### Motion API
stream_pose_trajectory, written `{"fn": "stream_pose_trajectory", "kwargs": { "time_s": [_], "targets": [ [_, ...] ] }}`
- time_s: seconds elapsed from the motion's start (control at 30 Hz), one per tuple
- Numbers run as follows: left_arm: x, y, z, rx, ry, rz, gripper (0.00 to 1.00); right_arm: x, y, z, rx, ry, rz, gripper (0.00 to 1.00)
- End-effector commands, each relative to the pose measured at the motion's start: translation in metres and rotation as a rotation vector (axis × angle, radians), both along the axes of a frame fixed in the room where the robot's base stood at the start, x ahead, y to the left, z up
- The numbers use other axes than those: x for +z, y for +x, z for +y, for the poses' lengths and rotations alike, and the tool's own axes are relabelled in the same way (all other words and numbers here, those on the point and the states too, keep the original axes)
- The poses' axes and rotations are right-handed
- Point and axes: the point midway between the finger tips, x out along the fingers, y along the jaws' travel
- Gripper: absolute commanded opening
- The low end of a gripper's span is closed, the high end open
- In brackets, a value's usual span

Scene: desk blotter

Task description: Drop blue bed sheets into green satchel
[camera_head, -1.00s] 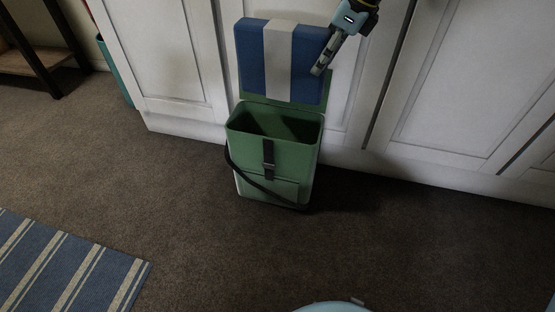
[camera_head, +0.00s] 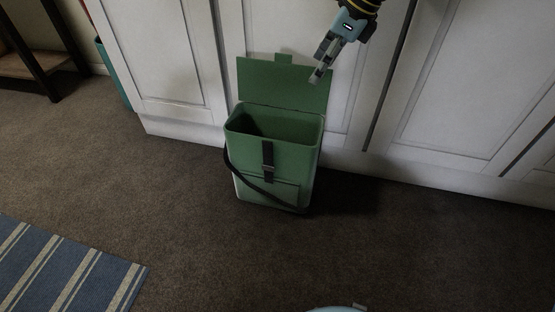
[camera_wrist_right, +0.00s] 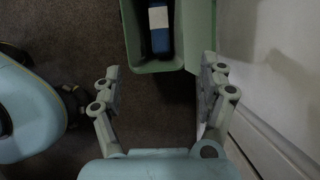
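The green satchel (camera_head: 268,160) stands upright on the carpet against the white cabinet, its lid (camera_head: 284,84) raised behind the open mouth. In the right wrist view the satchel's rim (camera_wrist_right: 160,66) shows below me, and the blue bed sheets (camera_wrist_right: 161,38) with their white band lie inside it. The bed sheets do not show in the head view. My right gripper (camera_head: 318,78) is beside the lid's upper right, above the satchel. In the right wrist view it (camera_wrist_right: 160,88) is open, with nothing between its fingers. My left gripper is not in view.
White cabinet doors (camera_head: 460,90) stand right behind the satchel. A blue and cream striped rug (camera_head: 62,270) lies at lower left. A dark-legged wooden table (camera_head: 38,60) is at upper left. Bare carpet (camera_head: 180,200) lies around the satchel.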

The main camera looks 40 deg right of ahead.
Motion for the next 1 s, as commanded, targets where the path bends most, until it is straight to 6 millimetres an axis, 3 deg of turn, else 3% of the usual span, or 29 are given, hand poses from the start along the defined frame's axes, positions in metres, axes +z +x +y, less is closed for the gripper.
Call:
{"fn": "stream_pose_trajectory", "kwargs": {
  "time_s": [0.2,0.33,0.67,1.0],
  "targets": [
    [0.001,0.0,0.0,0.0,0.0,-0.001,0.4,0.0,-0.001,0.0,0.0,-0.001,0.002,0.76],
    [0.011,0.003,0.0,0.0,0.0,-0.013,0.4,0.01,0.0,0.0,0.002,-0.002,-0.003,0.76],
    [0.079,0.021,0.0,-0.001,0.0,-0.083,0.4,0.072,0.001,0.0,0.002,-0.001,-0.008,0.76],
    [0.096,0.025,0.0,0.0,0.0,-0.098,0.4,0.116,0.013,0.016,-0.012,-0.002,-0.004,0.76]
  ]
}}
